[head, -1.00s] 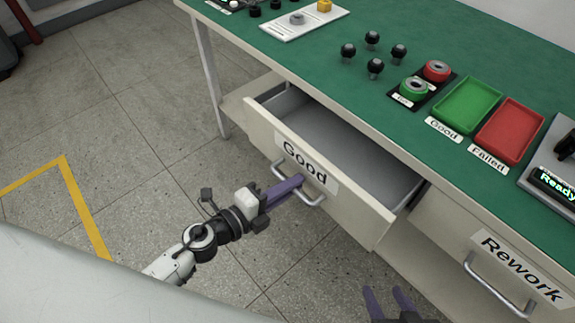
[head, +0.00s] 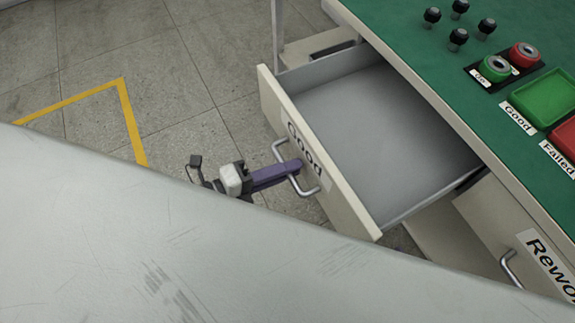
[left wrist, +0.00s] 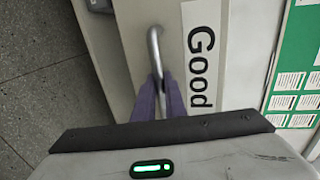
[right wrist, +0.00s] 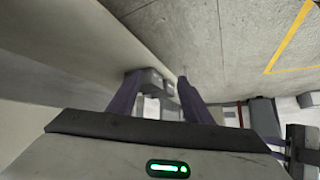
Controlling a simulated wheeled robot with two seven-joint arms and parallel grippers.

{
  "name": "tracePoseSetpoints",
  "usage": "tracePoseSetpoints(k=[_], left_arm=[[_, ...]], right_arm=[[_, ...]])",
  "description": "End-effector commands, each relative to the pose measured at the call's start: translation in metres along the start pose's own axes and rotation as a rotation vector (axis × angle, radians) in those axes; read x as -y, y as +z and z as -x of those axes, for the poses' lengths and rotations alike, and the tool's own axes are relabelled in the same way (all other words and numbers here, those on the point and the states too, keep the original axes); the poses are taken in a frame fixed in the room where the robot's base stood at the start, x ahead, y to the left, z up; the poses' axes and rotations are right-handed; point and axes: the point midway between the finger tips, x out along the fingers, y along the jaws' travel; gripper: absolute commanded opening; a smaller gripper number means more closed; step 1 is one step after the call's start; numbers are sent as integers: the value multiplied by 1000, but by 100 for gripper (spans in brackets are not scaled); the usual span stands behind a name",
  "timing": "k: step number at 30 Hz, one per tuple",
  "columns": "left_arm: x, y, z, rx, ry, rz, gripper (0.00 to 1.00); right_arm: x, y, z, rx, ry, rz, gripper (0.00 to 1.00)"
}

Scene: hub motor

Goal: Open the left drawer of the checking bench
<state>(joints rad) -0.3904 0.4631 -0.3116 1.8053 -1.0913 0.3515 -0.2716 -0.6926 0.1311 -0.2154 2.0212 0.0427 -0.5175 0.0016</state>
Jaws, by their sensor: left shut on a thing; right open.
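The left drawer (head: 350,115) of the checking bench, labelled "Good", is pulled well out, and its grey inside looks empty. Its metal handle (head: 305,189) is on the front panel. My left gripper (head: 292,168) is shut on this handle. In the left wrist view the purple fingers (left wrist: 158,100) close around the handle bar (left wrist: 154,45), beside the "Good" label (left wrist: 202,55). My right gripper (right wrist: 160,95) shows only in its own wrist view, with its purple fingers apart and nothing seen between them.
The green bench top (head: 410,45) carries black knobs (head: 458,38), red and green buttons (head: 494,68), and green (head: 548,100) and red trays. The "Rework" drawer (head: 500,215) on the right is shut. A large pale surface fills the lower left. Yellow tape (head: 130,120) marks the floor.

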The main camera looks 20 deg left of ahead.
Motion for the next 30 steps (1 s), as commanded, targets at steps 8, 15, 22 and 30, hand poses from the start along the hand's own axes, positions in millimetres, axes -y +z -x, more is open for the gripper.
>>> tracePoseSetpoints(k=[8, 15, 22, 30], left_arm=[[0, 1, 0, 1, -1, -1, 18], [0, 0, 3, 1, 0, 0, 18], [-2, 0, 39, 1, 4, 1, 18], [-1, 0, 87, 2, 3, 1, 18]], right_arm=[[0, 1, 0, 2, 0, 1, 45], [0, 2, 0, 4, 0, 1, 45], [0, 4, -2, 5, 0, 0, 45], [0, 5, -3, 5, 0, 0, 45]])
